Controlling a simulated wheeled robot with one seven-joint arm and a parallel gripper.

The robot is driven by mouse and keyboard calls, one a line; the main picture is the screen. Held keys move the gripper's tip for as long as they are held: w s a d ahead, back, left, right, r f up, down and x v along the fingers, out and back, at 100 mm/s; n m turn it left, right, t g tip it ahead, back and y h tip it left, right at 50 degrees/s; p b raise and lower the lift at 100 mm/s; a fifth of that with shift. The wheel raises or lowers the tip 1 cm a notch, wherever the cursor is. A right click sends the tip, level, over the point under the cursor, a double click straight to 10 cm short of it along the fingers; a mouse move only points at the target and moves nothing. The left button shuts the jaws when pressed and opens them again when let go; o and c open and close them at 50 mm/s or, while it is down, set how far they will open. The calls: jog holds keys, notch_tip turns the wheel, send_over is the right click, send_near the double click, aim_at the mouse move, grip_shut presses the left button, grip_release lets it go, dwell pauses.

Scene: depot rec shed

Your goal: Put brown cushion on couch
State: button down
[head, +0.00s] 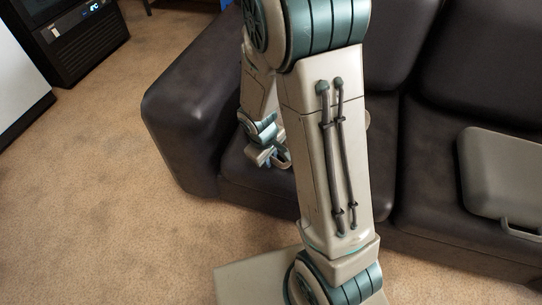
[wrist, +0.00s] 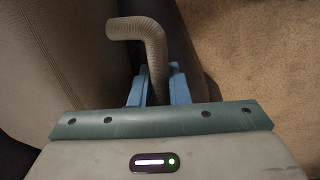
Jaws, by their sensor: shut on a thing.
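The tube's upper end turns left, toward the couch.
A grey-green hard case (head: 500,180) with a handle lies on the right seat. A black appliance (head: 75,40) and a white panel (head: 18,80) stand at the upper left. Carpet (head: 110,200) at the left is clear.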

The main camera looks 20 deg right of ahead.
jog(key=shift+w+d, duration=0.4)
jog(key=shift+w, duration=0.25)
jog(key=shift+w+d, duration=0.4)
jog(key=shift+w, duration=0.2)
notch_tip(320, 180, down, 4)
jog(key=shift+r+b, duration=0.15)
jog(key=shift+b, duration=1.05)
jog(key=shift+r, duration=0.1)
jog(key=c, duration=1.4)
grip_release()
jog(key=shift+o, duration=0.2)
jog(key=shift+r, duration=0.1)
